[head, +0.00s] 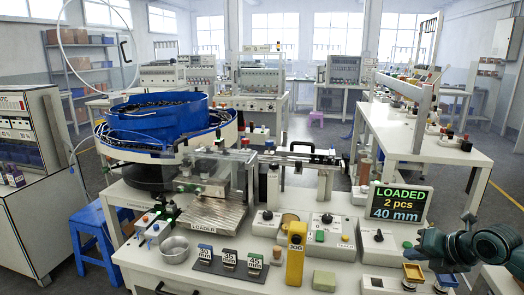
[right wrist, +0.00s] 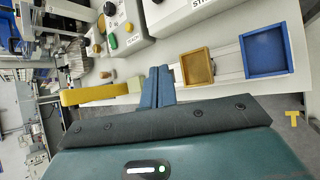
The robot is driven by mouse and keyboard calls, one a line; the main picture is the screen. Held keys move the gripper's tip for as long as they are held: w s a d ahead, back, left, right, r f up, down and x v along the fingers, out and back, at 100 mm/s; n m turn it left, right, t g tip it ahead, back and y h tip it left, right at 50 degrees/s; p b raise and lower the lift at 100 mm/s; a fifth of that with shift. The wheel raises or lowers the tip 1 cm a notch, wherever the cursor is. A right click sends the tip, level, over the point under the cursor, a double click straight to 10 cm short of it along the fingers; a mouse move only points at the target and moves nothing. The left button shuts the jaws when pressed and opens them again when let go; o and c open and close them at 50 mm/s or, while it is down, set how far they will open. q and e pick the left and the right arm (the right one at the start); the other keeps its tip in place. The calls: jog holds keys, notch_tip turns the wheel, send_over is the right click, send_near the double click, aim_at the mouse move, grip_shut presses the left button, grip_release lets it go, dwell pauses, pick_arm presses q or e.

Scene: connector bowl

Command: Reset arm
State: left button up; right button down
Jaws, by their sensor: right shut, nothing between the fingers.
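My right arm, dark teal, comes in from the right edge of the head view. Its right gripper (head: 410,254) is above the front right of the bench and looks empty. In the right wrist view the two blue-grey fingers of this gripper (right wrist: 157,84) are together with nothing between them. The yellow tray (right wrist: 197,67) and blue tray (right wrist: 266,50) lie to the right of the fingers in that view. My left gripper is not in view.
The bench holds a yellow JOG pendant (head: 295,253), a green block (head: 324,281), a metal bowl (head: 174,249) and several labelled blocks. A screen (head: 398,202) reading "LOADED 2 pcs 40 mm" stands behind my right gripper. A blue bowl feeder (head: 158,115) is at left.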

jog(key=s+a+f+m, duration=0.1)
jog(key=a+f, duration=0.1)
jog(key=s+a+f+m, duration=0.1)
jog(key=a+f, duration=0.2)
jog(key=s+a+f+m+y+p, duration=0.1)
jog(key=a+f+m, duration=0.1)
jog(key=a+f, duration=0.1)
jog(key=shift+a, duration=0.1)
jog(key=s+a+f+m+y+p, duration=0.1)
jog(key=s+a+f+m, duration=0.3)
jog(key=s+a+m, duration=0.25)
jog(key=s+a+f+m+p, duration=0.1)
jog(key=s+a+f+m, duration=0.3)
jog(key=s+a+m, duration=0.25)
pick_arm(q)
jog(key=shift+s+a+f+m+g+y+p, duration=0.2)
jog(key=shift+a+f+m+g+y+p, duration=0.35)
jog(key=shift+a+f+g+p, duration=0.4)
pick_arm(e)
jog(key=s+m+t+h, duration=0.2)
jog(key=s+m, duration=0.8)
jog(key=m, duration=0.1)
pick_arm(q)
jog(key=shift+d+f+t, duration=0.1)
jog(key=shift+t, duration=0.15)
pick_arm(e)
jog(key=shift+s+f, duration=0.1)
dwell(2.8)
